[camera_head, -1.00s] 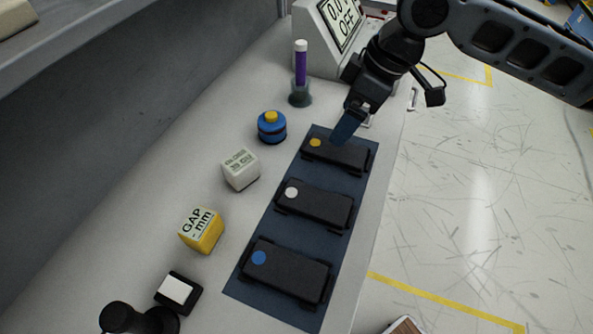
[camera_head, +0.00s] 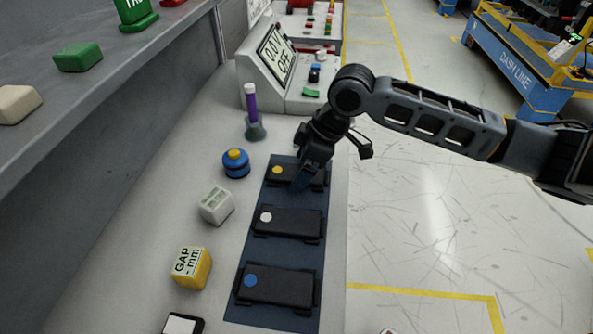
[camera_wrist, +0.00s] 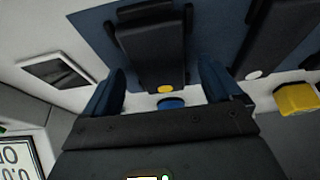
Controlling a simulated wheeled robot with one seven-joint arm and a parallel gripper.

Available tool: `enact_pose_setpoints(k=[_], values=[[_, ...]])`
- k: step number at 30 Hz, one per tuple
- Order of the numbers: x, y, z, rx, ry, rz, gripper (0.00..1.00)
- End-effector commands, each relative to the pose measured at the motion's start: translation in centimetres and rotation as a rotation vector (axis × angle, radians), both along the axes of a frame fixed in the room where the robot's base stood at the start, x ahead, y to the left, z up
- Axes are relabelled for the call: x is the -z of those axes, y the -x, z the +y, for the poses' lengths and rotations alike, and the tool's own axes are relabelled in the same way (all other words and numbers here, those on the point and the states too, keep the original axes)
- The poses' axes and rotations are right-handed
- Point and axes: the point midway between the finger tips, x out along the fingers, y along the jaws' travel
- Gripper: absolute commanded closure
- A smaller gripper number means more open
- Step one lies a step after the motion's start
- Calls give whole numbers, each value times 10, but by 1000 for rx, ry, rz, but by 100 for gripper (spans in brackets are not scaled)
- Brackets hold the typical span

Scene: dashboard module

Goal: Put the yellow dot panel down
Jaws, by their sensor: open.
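The yellow dot panel (camera_head: 281,178) is a black slab with a yellow dot at one end. It lies flat at the far end of the dark blue mat (camera_head: 243,312), and part of it is hidden behind my gripper. My gripper (camera_head: 302,184) is over the panel with its blue fingers pointing down. In the wrist view, the panel (camera_wrist: 153,50) appears between the two spread fingers of my gripper (camera_wrist: 162,74), with a visible gap on each side. My gripper is open and holds nothing.
The white dot panel (camera_head: 290,224) and blue dot panel (camera_head: 284,287) lie nearer on the mat. Left of it stand a blue knob with yellow top (camera_head: 236,163), a white block (camera_head: 216,205) and a yellow GAP block (camera_head: 191,268). A purple tube (camera_head: 251,103) stands behind.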

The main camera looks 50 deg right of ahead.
Motion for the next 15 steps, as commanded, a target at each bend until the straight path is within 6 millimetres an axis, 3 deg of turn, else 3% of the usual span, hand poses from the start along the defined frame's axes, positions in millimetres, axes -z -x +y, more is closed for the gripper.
enact_pose_setpoints(k=[9, 15], values=[[6, -2, 1, 0, 1, 0, 8], [6, -2, 1, 0, 1, 0, 28]])
